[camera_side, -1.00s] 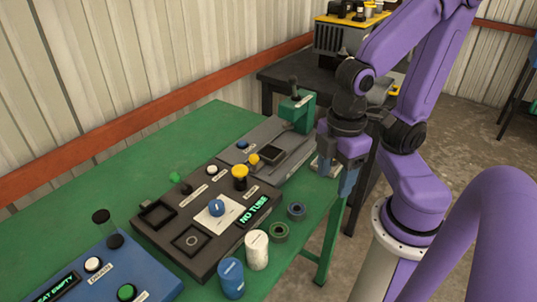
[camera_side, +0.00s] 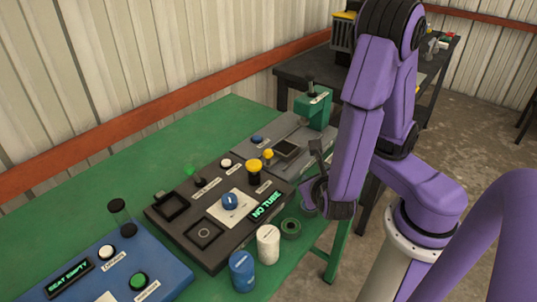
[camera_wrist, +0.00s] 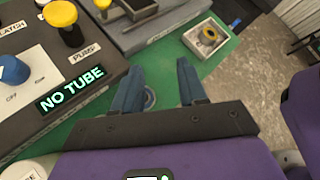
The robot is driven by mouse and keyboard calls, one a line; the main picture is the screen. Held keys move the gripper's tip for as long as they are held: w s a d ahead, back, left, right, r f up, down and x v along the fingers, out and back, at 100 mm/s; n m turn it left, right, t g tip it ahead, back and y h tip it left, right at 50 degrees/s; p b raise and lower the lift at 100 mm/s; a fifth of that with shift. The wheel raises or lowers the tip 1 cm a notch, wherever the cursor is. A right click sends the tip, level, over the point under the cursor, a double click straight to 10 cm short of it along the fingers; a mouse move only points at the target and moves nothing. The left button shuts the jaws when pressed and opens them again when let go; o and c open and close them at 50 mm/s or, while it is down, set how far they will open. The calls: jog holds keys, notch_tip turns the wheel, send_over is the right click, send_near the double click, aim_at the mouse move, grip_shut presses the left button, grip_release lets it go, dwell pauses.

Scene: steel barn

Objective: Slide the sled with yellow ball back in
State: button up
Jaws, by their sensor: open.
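The yellow ball (camera_side: 268,154) is the knob of a small sled with a dark square pocket (camera_side: 286,149) on the grey press unit (camera_side: 300,133). The sled seems to stick out toward the dark console. My gripper (camera_side: 314,187) is open and empty, to the right of the sled and above the table's front edge. In the wrist view its blue fingers (camera_wrist: 160,78) are spread over the green table, apart from the sled.
The green press head (camera_side: 315,107) stands at the unit's far end. The dark console (camera_side: 215,210) with a yellow pump button (camera_side: 254,167) lies nearer. White (camera_side: 268,244) and blue (camera_side: 242,270) cylinders stand in front.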

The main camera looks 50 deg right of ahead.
aim_at(270, 156)
jog(key=w+a+f+n+t+y, duration=0.2)
jog(key=w+a+n+t, duration=0.3)
jog(key=n, duration=0.6)
jog(key=shift+t, duration=0.6)
jog(key=x, duration=0.5)
jog(key=d+x, duration=0.1)
jog(key=x, duration=0.5)
jog(key=s+d+x, duration=0.1)
jog(key=x, duration=0.4)
jog(key=shift+w+d+r, duration=0.1)
jog(key=shift+w+d, duration=0.1)
jog(key=shift+w, duration=0.05)
